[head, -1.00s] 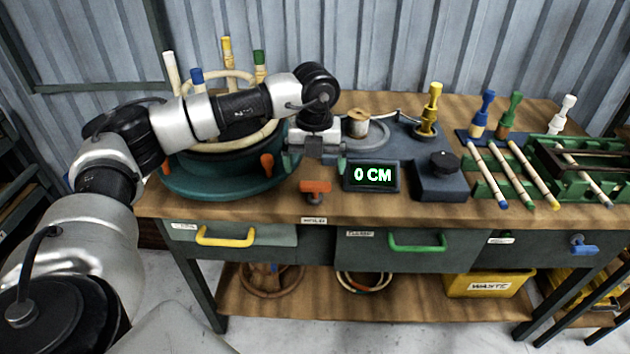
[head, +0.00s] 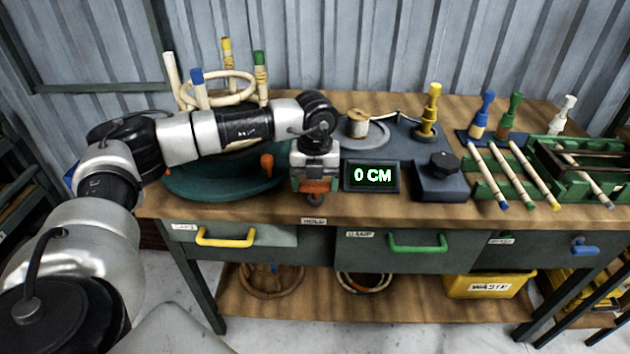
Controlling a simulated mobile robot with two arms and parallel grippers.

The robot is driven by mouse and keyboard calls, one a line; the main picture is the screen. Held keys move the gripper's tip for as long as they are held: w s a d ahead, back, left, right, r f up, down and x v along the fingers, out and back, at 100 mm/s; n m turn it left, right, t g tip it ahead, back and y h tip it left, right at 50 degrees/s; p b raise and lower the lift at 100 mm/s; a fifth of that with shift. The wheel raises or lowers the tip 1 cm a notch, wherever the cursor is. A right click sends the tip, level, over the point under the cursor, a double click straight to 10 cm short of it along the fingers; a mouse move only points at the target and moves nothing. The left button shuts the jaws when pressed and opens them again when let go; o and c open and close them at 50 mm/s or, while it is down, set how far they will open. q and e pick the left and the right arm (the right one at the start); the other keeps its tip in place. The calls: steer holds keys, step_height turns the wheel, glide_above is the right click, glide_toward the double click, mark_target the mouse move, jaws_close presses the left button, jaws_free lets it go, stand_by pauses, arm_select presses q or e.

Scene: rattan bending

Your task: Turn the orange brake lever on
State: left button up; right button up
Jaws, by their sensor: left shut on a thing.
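The orange brake lever (head: 316,185) stands at the front edge of the bench top, above the small "HOLD" label. My left gripper (head: 315,183) points down over it and is shut on it. The gripper hides most of the lever; an orange strip shows between the fingers and its dark round base shows just below. My right gripper is not in the head view.
A teal round base (head: 215,182) with rattan rings and coloured-tip posts stands left of the lever. A "0 CM" display (head: 371,176) and a dark box with a black knob (head: 443,172) stand close on the right. Green racks (head: 575,172) hold sticks farther right.

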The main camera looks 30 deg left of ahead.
arm_select(q)
steer(key=shift+m, duration=0.3)
steer(key=m, duration=0.2)
steer(key=shift+m, duration=0.3)
steer(key=m, duration=0.3)
steer(key=shift+m, duration=1.2)
steer(key=m, duration=0.2)
steer(key=shift+m, duration=0.4)
steer(key=m, duration=0.4)
steer(key=shift+b, duration=0.35)
steer(key=shift+r+m, duration=0.1)
steer(key=shift+m, duration=1.1)
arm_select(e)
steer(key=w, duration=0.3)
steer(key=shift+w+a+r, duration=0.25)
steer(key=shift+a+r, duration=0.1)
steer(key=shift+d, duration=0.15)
